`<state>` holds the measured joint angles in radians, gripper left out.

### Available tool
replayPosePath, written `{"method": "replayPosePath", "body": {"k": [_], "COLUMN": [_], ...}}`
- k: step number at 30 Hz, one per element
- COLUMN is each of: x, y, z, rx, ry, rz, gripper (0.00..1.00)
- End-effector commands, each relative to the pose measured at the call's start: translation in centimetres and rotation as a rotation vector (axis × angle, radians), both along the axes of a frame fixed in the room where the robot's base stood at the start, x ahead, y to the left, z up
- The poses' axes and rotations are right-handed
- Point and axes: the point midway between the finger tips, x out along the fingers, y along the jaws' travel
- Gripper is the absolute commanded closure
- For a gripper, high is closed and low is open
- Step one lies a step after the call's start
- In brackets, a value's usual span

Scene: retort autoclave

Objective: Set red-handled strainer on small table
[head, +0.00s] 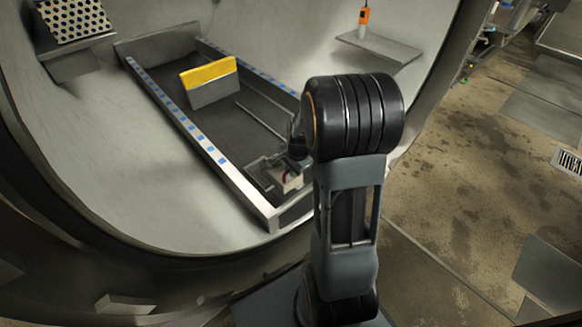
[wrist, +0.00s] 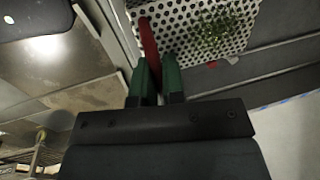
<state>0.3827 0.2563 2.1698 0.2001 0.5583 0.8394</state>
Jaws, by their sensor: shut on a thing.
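The strainer's red handle (wrist: 149,45) sits between the green fingers of my gripper (wrist: 158,82) in the wrist view, and the gripper is shut on it. A white perforated sheet (wrist: 185,33) with green leafy bits on it lies just beyond the fingertips; it appears to be the strainer's body, though the join is not clear. In the head view a small pale and red patch (head: 292,183) shows beside my arm, low at the near end of the chamber's rail frame. My arm hides most of the gripper there. I cannot make out the small table for certain.
A rail frame with blue squares (head: 190,125) runs inside the round chamber. A yellow-topped grey block (head: 209,82) stands in it. A perforated panel (head: 72,18) is at upper left. A side shelf (head: 379,46) bears an orange-topped device (head: 363,20). Open stained floor (head: 450,190) lies right.

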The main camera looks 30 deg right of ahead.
Motion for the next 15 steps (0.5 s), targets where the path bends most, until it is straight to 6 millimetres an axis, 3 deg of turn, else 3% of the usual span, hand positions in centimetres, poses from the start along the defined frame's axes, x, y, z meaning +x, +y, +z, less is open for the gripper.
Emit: {"method": "replayPosePath", "body": {"k": [8, 15], "x": [0.1, 0.1], "y": [0.0, 0.0], "z": [0.3, 1.7], "rx": [-0.001, -0.001], "ry": [-0.001, -0.001], "rz": [0.0, 0.0], "gripper": [1.0, 1.0]}}
